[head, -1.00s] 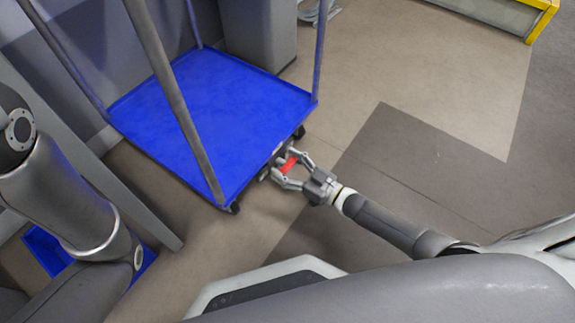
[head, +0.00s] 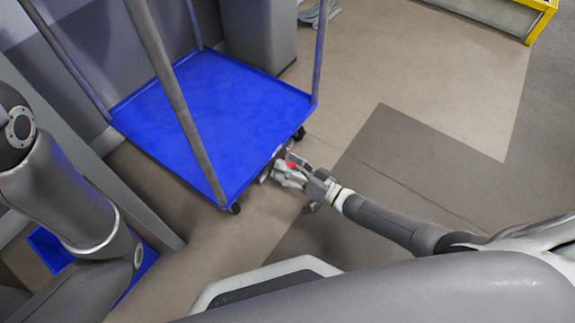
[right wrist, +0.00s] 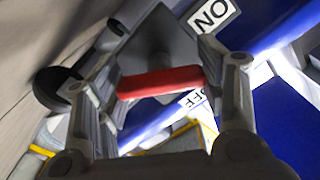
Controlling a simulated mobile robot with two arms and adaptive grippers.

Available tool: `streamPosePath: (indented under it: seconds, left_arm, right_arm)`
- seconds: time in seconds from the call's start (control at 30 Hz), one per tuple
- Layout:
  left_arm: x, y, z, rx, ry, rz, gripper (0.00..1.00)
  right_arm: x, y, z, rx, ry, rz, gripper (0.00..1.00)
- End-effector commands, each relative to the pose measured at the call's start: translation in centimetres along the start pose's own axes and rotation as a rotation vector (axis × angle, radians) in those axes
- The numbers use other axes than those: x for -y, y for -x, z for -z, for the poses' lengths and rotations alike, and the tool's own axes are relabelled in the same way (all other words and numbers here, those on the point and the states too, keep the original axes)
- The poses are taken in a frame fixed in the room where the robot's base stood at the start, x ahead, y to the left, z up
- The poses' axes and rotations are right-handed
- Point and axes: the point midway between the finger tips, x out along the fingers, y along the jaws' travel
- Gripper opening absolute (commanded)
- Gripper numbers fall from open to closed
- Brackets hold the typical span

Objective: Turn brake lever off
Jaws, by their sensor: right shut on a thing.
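The brake lever is a red bar (head: 291,165) low at the near right side of the blue cart (head: 222,105). In the right wrist view the red lever (right wrist: 160,82) lies crosswise between my fingers. An ON label (right wrist: 214,13) and a partly covered OFF label (right wrist: 191,98) show beside it. My right gripper (head: 280,172) is shut on the red lever, and its fingers hide part of it in the head view. My left arm shows at the left of the head view, but its gripper is out of view.
Grey upright posts (head: 168,85) rise from the cart's corners. Dark wheels (head: 235,208) stand under its near edge. A yellow-edged unit (head: 541,22) is at the top right. The floor right of the cart is clear.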

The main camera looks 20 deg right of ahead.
Motion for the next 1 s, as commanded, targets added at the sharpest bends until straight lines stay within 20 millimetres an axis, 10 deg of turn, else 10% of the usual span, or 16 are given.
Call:
streamPosePath:
  seconds: [1.0]
  left_arm:
    - [-0.05, 0.28, 0.06, 0.001, 0.0, 0.0, 0.4]
  right_arm:
    - [-0.1, 0.1, -0.09, 0.001, -0.873, -0.002, 0.4]
